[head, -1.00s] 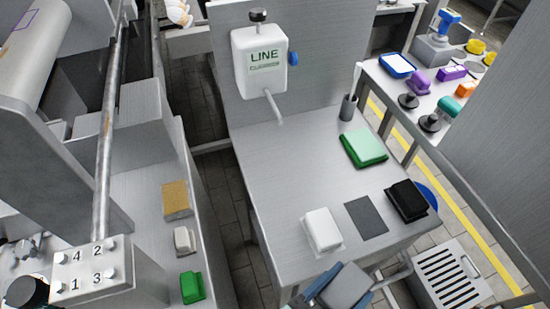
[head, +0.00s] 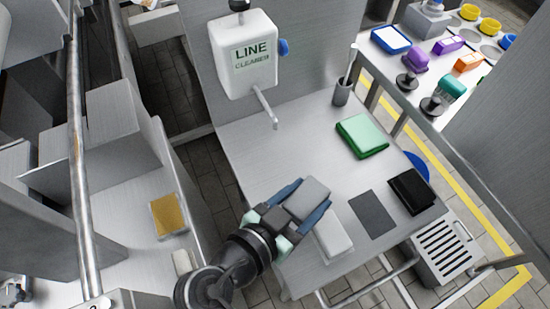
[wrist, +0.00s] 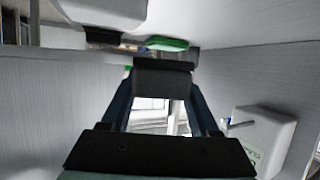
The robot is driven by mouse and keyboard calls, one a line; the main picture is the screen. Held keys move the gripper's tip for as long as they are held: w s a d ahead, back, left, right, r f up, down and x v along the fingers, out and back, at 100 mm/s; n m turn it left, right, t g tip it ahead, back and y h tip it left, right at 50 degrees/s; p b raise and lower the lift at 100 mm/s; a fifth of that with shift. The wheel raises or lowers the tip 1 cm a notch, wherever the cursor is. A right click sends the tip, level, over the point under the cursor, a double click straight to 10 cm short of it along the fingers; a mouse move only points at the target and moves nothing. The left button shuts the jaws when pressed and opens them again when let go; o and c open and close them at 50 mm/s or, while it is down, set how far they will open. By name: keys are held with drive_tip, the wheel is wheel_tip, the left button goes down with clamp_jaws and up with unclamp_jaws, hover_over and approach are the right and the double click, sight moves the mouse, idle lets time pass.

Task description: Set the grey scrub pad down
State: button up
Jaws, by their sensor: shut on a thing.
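My gripper (head: 292,205) is shut on the grey scrub pad (head: 308,191), with a blue finger on each side of it. I hold the pad over the front part of the steel table (head: 265,163); its exact height above the top cannot be told. In the wrist view the pad (wrist: 163,80) sits between the fingertips. A flat dark grey rectangle (head: 373,215) lies bare on the table, to the right of my gripper. A white pad (head: 335,240) lies just left of the rectangle, partly hidden by my gripper. A black pad (head: 412,192) lies right of it.
A green pad (head: 361,137) lies farther back on the table. A cleaner dispenser (head: 244,58) with a spout hangs behind the table's back left. A grey cup (head: 342,92) stands at the back right. The table's middle is clear.

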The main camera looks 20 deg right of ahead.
hover_over(276, 170)
drive_tip(key=shift+s, duration=0.25)
wheel_tip(276, 170, down, 2)
drive_tip(key=shift+w+f, duration=0.15)
wheel_tip(276, 170, down, 4)
drive_tip(key=shift+r, duration=0.1)
drive_tip(key=shift+w+f, duration=0.15)
drive_tip(key=shift+f, duration=0.3)
drive_tip(key=shift+f, duration=0.15)
drive_tip(key=o, duration=1.3)
